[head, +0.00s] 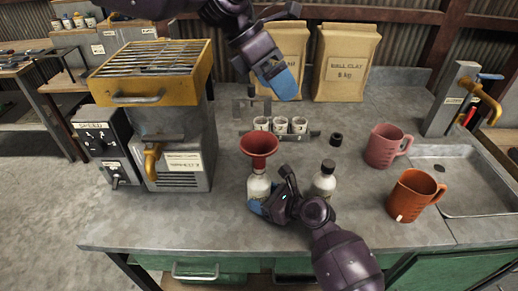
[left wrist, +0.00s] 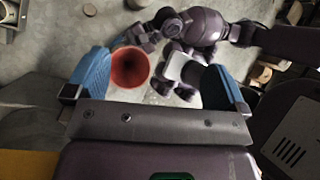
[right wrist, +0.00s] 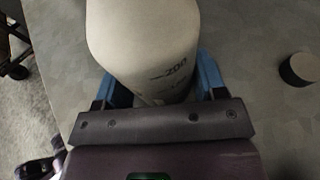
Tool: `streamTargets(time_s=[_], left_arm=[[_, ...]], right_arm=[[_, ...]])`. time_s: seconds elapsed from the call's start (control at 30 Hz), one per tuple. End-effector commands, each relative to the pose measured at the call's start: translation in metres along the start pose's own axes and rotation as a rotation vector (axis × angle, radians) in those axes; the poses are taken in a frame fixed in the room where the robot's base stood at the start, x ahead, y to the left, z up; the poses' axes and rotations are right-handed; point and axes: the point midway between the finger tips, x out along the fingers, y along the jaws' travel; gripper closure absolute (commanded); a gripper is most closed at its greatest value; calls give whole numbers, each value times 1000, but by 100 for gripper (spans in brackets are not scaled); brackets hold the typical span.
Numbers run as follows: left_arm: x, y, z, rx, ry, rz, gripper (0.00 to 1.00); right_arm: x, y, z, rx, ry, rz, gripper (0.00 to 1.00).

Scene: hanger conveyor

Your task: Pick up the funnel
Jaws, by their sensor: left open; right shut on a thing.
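The dark red funnel (head: 259,146) stands mouth-up on the white bottle (head: 258,187); its stem seems to sit in the bottle's neck. My right gripper (head: 267,207) is shut on that bottle, which also fills the top of the right wrist view (right wrist: 145,40) between the fingers. My left gripper (head: 280,78) is open and empty, above and behind the funnel. In the left wrist view the funnel's round mouth (left wrist: 131,67) shows between the open fingers, closer to the left one, below and apart from them.
A second bottle (head: 323,182) with a black cap stands right of my right gripper. Two mugs, pink (head: 383,146) and orange (head: 414,196), stand by the sink (head: 470,180). Several small white cups (head: 281,126) stand behind the funnel. A yellow-topped machine (head: 155,70) is at left.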

Motion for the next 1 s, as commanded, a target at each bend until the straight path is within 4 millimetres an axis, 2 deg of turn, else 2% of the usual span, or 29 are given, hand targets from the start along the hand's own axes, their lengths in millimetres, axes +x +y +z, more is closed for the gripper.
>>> streamTargets(time_s=[0.03,0.17,0.4,0.57,0.8,1.0], left_arm=[[11,-2,-8,103,97,26,0],[24,3,-31,327,319,76,0],[26,14,-53,546,559,116,0],[35,19,-62,578,597,119,0],[67,29,-80,575,594,119,0],[81,33,-88,574,592,119,0]], right_arm=[[0,0,0,0,0,0,49],[0,0,0,0,0,0,49],[0,0,0,0,0,0,49],[0,0,0,0,0,0,49],[0,0,0,0,0,0,49],[0,0,0,0,0,0,49]])
